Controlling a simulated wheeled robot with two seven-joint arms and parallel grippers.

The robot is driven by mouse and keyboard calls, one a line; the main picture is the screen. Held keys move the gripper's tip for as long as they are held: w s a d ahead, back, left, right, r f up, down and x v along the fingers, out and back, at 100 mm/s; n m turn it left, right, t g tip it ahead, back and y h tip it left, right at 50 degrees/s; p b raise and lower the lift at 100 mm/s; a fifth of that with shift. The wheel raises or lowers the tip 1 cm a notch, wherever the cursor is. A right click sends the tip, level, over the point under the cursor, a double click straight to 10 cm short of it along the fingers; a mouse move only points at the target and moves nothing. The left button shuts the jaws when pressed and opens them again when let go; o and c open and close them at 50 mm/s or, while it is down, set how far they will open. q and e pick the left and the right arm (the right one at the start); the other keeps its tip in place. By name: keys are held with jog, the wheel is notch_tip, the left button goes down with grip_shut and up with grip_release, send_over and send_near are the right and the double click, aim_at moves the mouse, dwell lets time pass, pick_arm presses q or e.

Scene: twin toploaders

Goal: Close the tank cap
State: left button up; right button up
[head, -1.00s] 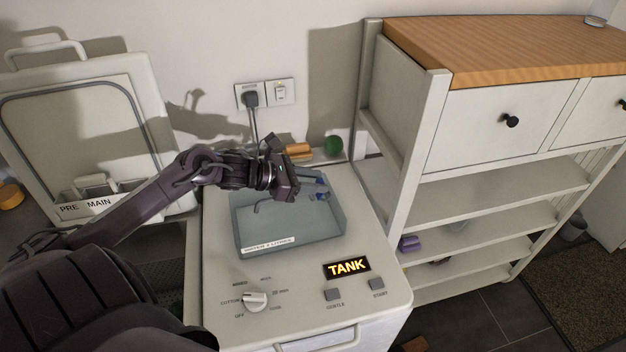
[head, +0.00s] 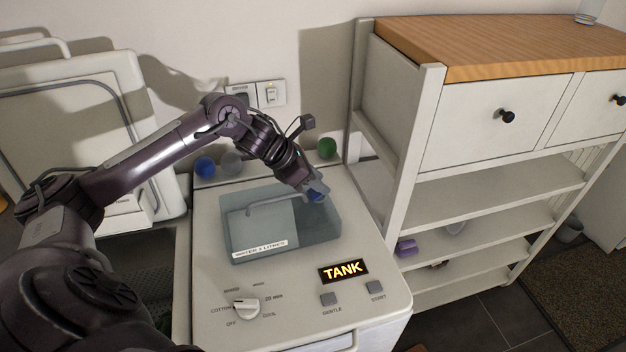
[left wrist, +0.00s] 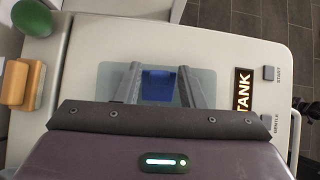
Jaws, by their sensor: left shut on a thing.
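My left gripper (head: 318,189) points down there from the upper left. In the left wrist view, the blue cap (left wrist: 158,86) lies between the two grey fingers, and the gripper is shut on it. I cannot tell whether the cap is seated, as the fingers hide its edges. My right gripper is not in view.
A blue ball (head: 204,166), a grey ball (head: 231,162) and a green ball (head: 326,148) sit along the back ledge. A white shelf unit (head: 432,150) stands close on the right.

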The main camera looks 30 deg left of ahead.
aim_at(328, 196)
pick_arm(q)
jog(key=shift+w+d+r+g+y+p, duration=0.3)
jog(key=shift+w+g+p, duration=0.1)
jog(key=shift+p, duration=0.2)
jog(key=g+y+p, duration=0.1)
jog(key=g+p, duration=0.1)
jog(key=p, duration=0.1)
jog(key=w+d+f+g+y+p, duration=0.1)
jog(key=g+y+p, duration=0.1)
jog(key=p, duration=0.2)
jog(key=shift+w+f+p, duration=0.15)
jog(key=shift+w+p, duration=0.05)
jog(key=shift+p, duration=0.1)
jog(key=shift+d+f+g+y+p, duration=0.1)
jog(key=shift+f+g+y+p, duration=0.35)
jog(key=shift+p, duration=0.45)
jog(key=shift+f+p, duration=0.2)
jog(key=shift+p, duration=0.1)
jog(key=o, duration=0.6)
jog(key=shift+f, duration=0.1)
jog(key=shift+o, duration=0.2)
notch_tip(328, 196, up, 8)
jog(key=p, duration=0.2)
